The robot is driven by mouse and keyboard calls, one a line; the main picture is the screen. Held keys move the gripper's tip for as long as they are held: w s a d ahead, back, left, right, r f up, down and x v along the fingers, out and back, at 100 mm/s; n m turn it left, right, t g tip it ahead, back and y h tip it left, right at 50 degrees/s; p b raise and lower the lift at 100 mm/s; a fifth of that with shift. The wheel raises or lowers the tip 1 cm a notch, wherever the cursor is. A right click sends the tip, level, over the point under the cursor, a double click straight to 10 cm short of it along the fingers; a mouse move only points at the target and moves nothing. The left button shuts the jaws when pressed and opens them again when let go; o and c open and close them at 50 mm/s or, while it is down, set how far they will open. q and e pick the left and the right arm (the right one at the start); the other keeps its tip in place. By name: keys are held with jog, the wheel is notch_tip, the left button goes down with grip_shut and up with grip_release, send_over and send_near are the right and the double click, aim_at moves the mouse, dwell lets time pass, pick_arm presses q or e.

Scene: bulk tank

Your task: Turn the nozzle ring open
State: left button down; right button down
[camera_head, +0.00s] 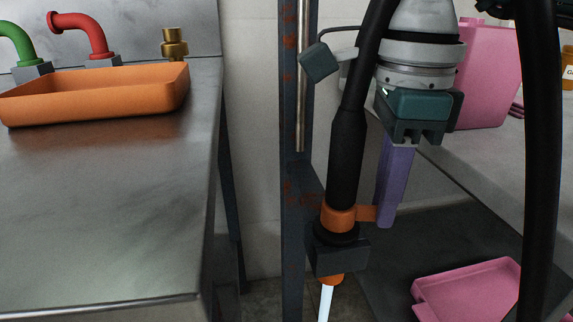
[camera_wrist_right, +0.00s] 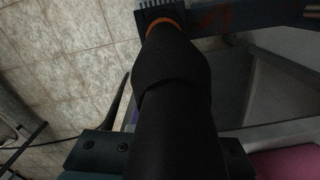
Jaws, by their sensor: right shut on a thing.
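A black hose nozzle (camera_head: 347,150) hangs upright in a dark grey holder (camera_head: 342,258). Its orange ring (camera_head: 338,218) sits just above the holder, with a short tab (camera_head: 366,213) pointing right. My right gripper (camera_head: 385,220) points down beside the nozzle. Its purple fingers are shut on the ring's tab. In the right wrist view the black nozzle (camera_wrist_right: 175,95) fills the middle and hides my fingertips. Some of the orange ring (camera_wrist_right: 166,24) shows at its far end. A pale bluish strip (camera_head: 326,302) extends below the nozzle. My left gripper is not in view.
A rusty dark post (camera_head: 293,230) stands just left of the nozzle. A steel counter (camera_head: 110,200) with an orange tray (camera_head: 100,104) fills the left. A pink container (camera_head: 485,75) and a pink tray (camera_head: 467,290) are at the right. Another black hose (camera_head: 541,170) hangs at the right.

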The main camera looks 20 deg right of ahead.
dwell(0.6)
jog(key=c, duration=0.9)
grip_release()
notch_tip(320, 180, up, 10)
jog(key=shift+p, duration=1.15)
